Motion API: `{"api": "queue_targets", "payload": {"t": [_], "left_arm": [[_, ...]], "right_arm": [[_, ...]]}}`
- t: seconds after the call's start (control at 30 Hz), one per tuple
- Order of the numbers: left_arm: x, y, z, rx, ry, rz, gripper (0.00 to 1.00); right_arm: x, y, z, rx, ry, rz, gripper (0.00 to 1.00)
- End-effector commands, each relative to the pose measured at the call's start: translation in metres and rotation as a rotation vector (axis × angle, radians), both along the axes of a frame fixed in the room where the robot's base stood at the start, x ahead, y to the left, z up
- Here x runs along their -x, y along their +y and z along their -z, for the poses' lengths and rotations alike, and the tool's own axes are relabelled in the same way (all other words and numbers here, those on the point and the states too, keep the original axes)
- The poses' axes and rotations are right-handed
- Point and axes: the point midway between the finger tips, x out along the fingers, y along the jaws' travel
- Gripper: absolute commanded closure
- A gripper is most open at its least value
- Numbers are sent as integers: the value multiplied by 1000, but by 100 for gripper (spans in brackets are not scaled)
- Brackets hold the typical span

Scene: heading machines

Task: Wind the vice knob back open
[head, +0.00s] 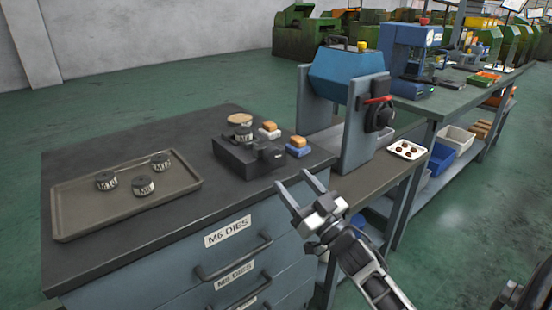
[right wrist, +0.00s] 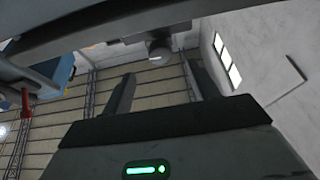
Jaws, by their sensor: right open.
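A black vice (head: 235,155) stands on the dark top of the drawer cabinet, near its right edge. My right gripper (head: 298,188) is open and empty, in front of the cabinet's right corner, apart from the knob. In the right wrist view, its fingers (right wrist: 160,95) are spread with nothing held between them. My left gripper is not in view.
A tray (head: 75,222) with several dies lies at left on the cabinet top (head: 110,155). Small brushes or blocks (head: 298,147) sit right of the vice. A blue machine (head: 345,75) with a red lever stands behind. A white tray (head: 407,150) is on the bench beyond.

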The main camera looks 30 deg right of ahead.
Motion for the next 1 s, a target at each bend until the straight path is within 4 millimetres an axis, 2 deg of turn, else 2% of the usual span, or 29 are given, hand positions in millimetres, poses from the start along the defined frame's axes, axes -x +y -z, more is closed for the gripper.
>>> {"api": "queue_targets", "payload": {"t": [0.1,0.33,0.5,0.8,0.83,0.97,1.0], "left_arm": [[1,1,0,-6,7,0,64],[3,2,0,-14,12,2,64],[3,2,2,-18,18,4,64],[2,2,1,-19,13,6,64],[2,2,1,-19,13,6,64],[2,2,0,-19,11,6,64],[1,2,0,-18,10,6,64]], "right_arm": [[-25,2,-13,1,-3,0,40],[-59,4,-25,1,0,2,40],[-70,5,-29,0,2,1,40],[-72,6,-29,1,2,0,40],[-72,6,-29,1,2,0,46],[-72,6,-29,1,2,0,82],[-72,6,-29,1,2,0,85]]}}
